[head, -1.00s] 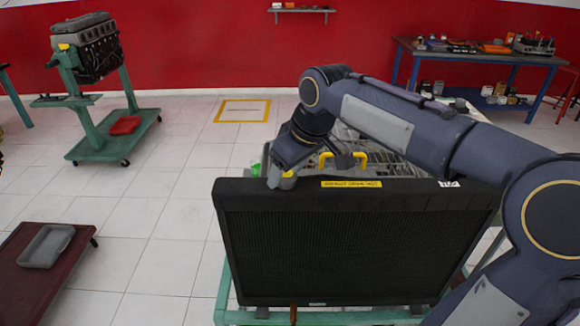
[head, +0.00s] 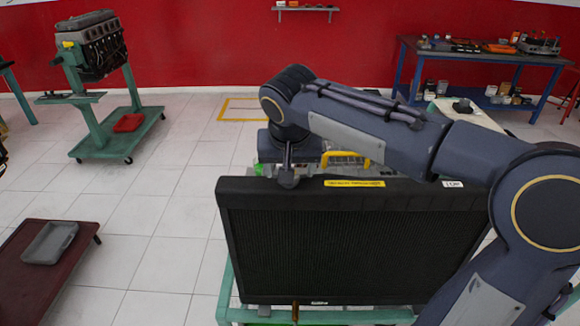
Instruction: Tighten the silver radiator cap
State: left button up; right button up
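The silver radiator cap cannot be made out; my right wrist and gripper cover the area around the radiator's top left. The black radiator (head: 355,250) stands upright in front of me, with a yellow label (head: 354,184) on its top edge. My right arm reaches in from the right across the radiator. Its gripper (head: 292,150) is just above and behind the radiator's top edge, left of the label. My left gripper is not in view.
A green stand (head: 228,290) carries the radiator, with a yellow part (head: 352,154) behind it. An engine (head: 92,45) on a green stand is at back left. A dark red cart with a grey tray (head: 48,243) is at left. A blue workbench (head: 480,55) stands at back right.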

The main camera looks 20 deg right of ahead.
jog(key=shift+m, duration=0.4)
jog(key=o, duration=1)
jog(key=shift+r, duration=0.1)
jog(key=v, duration=0.7)
jog(key=shift+s+a+r, duration=0.1)
jog(key=shift+a+r, duration=0.05)
jog(key=shift+r, duration=0.15)
jog(key=shift+f, duration=0.1)
